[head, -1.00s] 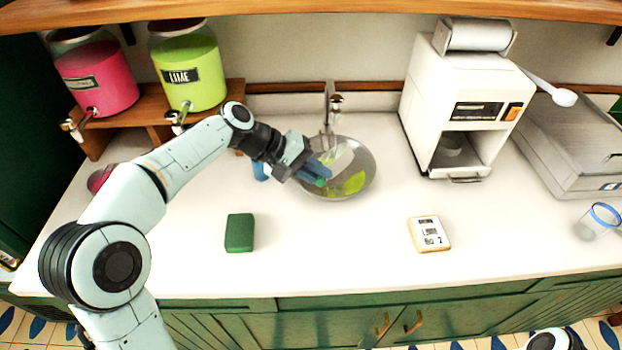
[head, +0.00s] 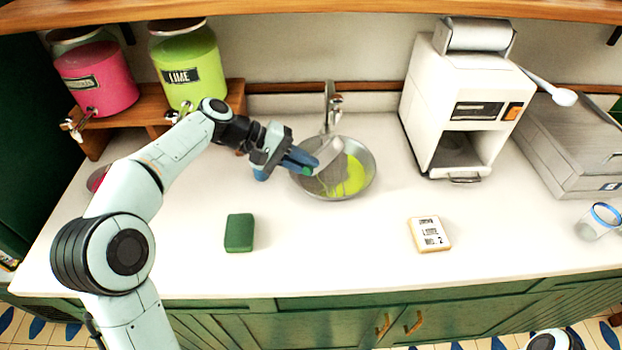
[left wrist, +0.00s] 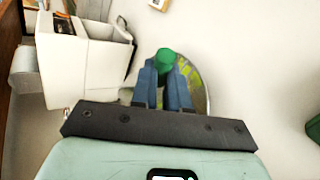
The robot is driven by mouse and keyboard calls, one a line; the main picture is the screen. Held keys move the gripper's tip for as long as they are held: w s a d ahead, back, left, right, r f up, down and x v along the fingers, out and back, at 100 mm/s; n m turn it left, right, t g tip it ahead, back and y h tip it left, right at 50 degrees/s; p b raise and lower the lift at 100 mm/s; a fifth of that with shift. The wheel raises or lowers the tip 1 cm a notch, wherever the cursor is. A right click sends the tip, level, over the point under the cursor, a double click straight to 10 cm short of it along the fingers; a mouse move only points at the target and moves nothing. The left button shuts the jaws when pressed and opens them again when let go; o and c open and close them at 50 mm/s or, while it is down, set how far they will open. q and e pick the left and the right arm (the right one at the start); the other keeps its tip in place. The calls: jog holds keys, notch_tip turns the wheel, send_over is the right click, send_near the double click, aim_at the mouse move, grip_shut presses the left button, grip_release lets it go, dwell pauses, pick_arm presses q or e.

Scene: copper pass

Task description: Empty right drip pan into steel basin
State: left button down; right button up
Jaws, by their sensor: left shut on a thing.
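My left gripper (head: 301,161) is shut on the green grip of a small grey drip pan (head: 330,153). The pan is held tilted over the steel basin (head: 369,158), and its inside is not clearly seen. Lime-green liquid (head: 354,180) lies in the basin beneath and right of the pan. In the left wrist view the green grip (left wrist: 166,59) sits between the blue fingertips, with the basin (left wrist: 203,98) behind. My right gripper is out of view.
Pink (head: 95,75) and lime (head: 188,68) dispensers stand on a wooden shelf at the back left. A faucet (head: 332,105) rises behind the basin.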

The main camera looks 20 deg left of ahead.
pick_arm(q)
jog(key=a+h, duration=0.1)
jog(key=a, duration=0.1)
jog(key=a+n+h, duration=0.1)
jog(key=a+h, duration=0.1)
jog(key=shift+w+f, duration=0.15)
jog(key=shift+f, duration=0.05)
dwell(0.6)
jog(key=shift+a, duration=0.1)
